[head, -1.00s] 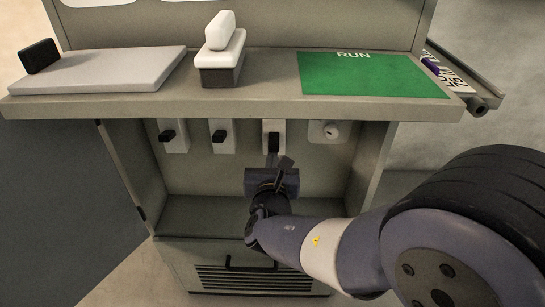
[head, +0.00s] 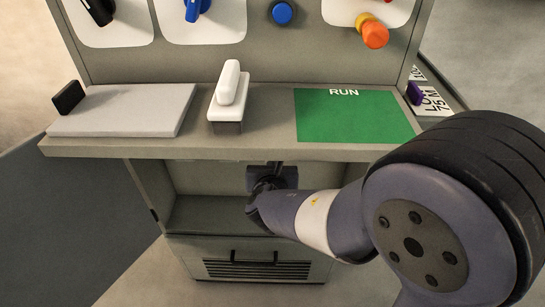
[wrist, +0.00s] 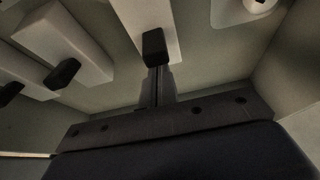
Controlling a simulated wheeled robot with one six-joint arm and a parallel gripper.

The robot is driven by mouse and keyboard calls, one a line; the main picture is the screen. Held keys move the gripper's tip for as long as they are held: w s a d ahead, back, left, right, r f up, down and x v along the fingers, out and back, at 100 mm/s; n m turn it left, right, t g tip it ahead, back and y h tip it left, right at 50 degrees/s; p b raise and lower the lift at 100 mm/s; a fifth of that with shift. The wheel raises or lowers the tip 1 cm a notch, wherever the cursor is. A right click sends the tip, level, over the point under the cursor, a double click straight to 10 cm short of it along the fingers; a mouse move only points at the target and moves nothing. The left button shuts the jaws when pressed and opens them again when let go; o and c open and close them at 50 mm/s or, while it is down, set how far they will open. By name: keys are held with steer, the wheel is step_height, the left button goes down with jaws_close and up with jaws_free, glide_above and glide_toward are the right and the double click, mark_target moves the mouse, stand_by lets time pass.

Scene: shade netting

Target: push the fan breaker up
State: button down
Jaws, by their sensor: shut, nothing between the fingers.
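The breakers sit on the back wall of the open cabinet bay, under the counter. In the head view the counter hides them. In the wrist view three white breaker bodies carry black levers: a left one (wrist: 10,93), a middle one (wrist: 62,74) and a right one (wrist: 154,46). No label shows, so I cannot tell which is the fan breaker. My gripper (wrist: 157,72) is shut and empty, its tips just below the right lever; I cannot tell whether they touch. In the head view my gripper (head: 275,167) is just under the counter's front edge, tips partly hidden.
The counter edge (head: 240,147) overhangs the bay. On it are a grey slab (head: 125,110), a white-handled block (head: 228,97) and a green RUN panel (head: 355,115). A round white knob (wrist: 258,5) is right of the breakers. An open door (head: 85,210) stands left.

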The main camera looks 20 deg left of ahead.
steer(key=shift+r, duration=0.2)
steer(key=shift+w+a+r+p, duration=0.1)
steer(key=shift+w+r+p, duration=0.05)
steer(key=shift+r+p, duration=0.7)
steer(key=shift+r, duration=0.2)
step_height(320, 180, down, 5)
steer(key=s+b, duration=0.1)
steer(key=b, duration=0.4)
steer(key=r+p+v, duration=0.1)
steer(key=p+v, duration=0.3)
steer(key=v, duration=0.6)
steer(key=shift+w+r, duration=0.2)
steer(key=shift+r, duration=0.15)
